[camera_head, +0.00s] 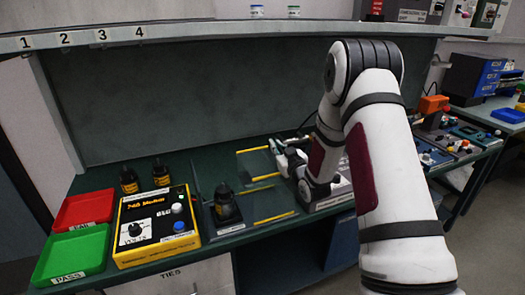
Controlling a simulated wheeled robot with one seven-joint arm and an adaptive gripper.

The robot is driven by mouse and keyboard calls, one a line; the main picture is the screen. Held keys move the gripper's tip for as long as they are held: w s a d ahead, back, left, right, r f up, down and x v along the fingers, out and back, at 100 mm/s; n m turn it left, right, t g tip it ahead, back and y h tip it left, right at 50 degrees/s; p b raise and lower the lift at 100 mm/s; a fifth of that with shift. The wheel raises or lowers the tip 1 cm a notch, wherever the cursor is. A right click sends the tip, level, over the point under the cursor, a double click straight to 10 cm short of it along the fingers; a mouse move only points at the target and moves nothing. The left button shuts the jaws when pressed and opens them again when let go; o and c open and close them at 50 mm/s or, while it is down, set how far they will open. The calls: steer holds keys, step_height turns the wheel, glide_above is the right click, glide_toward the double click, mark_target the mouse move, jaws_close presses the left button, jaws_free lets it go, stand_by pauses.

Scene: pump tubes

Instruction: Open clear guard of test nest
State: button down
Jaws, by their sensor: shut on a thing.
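The test nest is on the bench right of the yellow meter box, with yellow-edged strips (275,217) and a black upright part (226,205). Its clear guard (262,163) is a faint see-through panel with yellow edging, hard to make out against the dark bench. My gripper (279,150) is at the right edge of this panel, low over the bench. It is shut on what looks like the guard's edge or handle. The fingertips are small, and my forearm and wrist hide the area to their right. The guard's exact angle cannot be told.
A yellow meter box (155,225) with knobs stands left of the nest. Green PASS (72,255) and red FAIL (84,210) trays lie further left. Two dark bottles (145,179) stand behind the meter. A shelf (200,32) runs above the bench.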

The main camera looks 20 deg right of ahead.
steer(key=shift+d+r, duration=0.1)
steer(key=shift+d, duration=0.45)
steer(key=c, duration=1.7)
jaws_free()
steer(key=shift+s+f, duration=0.2)
steer(key=shift+s, duration=0.3)
steer(key=s, duration=1.1)
steer(key=shift+s+r, duration=0.1)
steer(key=shift+r, duration=0.1)
